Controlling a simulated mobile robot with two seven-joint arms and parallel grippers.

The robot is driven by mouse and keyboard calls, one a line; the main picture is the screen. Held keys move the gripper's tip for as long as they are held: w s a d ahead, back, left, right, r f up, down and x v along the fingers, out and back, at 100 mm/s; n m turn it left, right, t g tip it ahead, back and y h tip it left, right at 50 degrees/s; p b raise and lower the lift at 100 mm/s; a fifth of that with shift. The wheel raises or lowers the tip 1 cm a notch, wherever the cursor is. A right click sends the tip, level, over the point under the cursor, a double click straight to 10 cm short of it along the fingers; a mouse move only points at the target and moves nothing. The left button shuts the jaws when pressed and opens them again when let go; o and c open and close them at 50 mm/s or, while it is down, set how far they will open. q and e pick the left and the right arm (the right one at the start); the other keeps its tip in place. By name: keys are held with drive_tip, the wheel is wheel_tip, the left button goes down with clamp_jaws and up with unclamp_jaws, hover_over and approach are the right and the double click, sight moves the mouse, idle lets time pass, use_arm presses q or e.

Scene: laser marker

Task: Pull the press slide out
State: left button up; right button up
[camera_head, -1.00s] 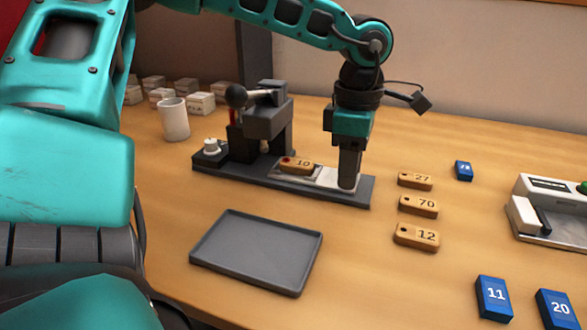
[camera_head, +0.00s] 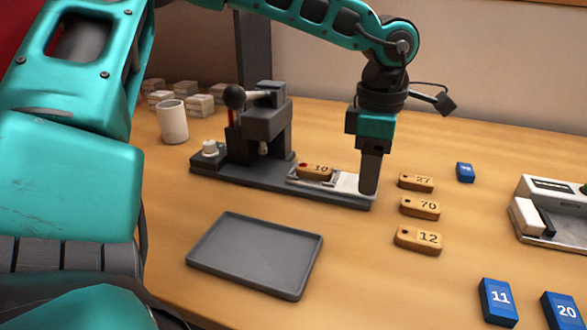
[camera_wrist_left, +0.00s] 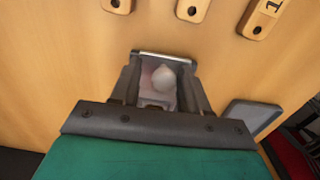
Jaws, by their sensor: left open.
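The press (camera_head: 262,125) is a dark grey block on a long base (camera_head: 225,178), with a black ball-ended lever (camera_head: 236,97). Its pale slide (camera_head: 345,182) lies out to the right of the press head and carries a wooden tag marked 10 (camera_head: 315,172). My left gripper (camera_head: 369,188) points down at the slide's right end. In the left wrist view the open fingers (camera_wrist_left: 160,85) stand on either side of a pale rounded knob (camera_wrist_left: 163,78) on the slide. Whether they touch it I cannot tell. My right gripper is not in view.
An empty grey tray (camera_head: 255,255) lies in front of the press. Wooden tags 27 (camera_head: 416,183), 70 (camera_head: 420,208) and 12 (camera_head: 418,240) lie to the right. Blue tags (camera_head: 498,302) and a white device (camera_head: 550,212) are further right. A white mug (camera_head: 173,122) stands at left.

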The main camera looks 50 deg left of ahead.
use_arm(q)
drive_tip(key=shift+s+f, duration=0.4)
drive_tip(key=shift+f, duration=0.05)
drive_tip(key=shift+w+r+p, duration=0.15)
drive_tip(key=shift+r+p, duration=2.25)
drive_tip(key=shift+r, duration=1.4)
